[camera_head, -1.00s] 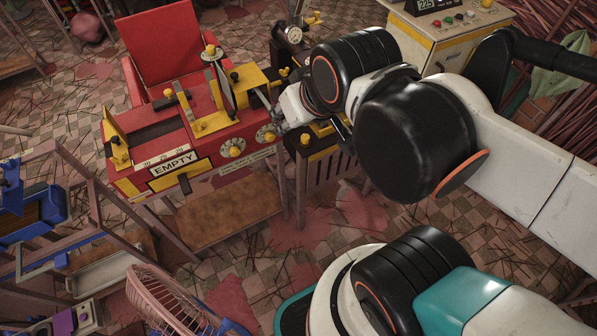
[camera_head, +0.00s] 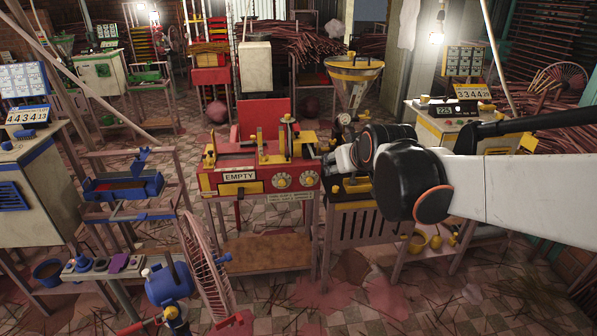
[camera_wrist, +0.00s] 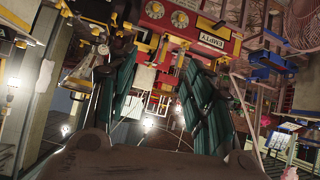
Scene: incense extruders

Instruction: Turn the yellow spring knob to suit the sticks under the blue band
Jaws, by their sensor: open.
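A red machine (camera_head: 212,184) with an "EMPTY" sign stands in the middle of the head view. Two round dials with yellow knobs, a left one (camera_head: 281,180) and a right one (camera_head: 306,179), sit on its front. I cannot tell which is the spring knob. I cannot make out a blue band on sticks.
A dark stand (camera_head: 350,213) with yellow parts adjoins the machine's right side. A funnel (camera_head: 354,80) stands behind it. A cream cabinet (camera_head: 450,128) with a "225" display is at right. A pink fan (camera_head: 203,262) and a blue press (camera_head: 120,187) are at left. Sticks litter the floor.

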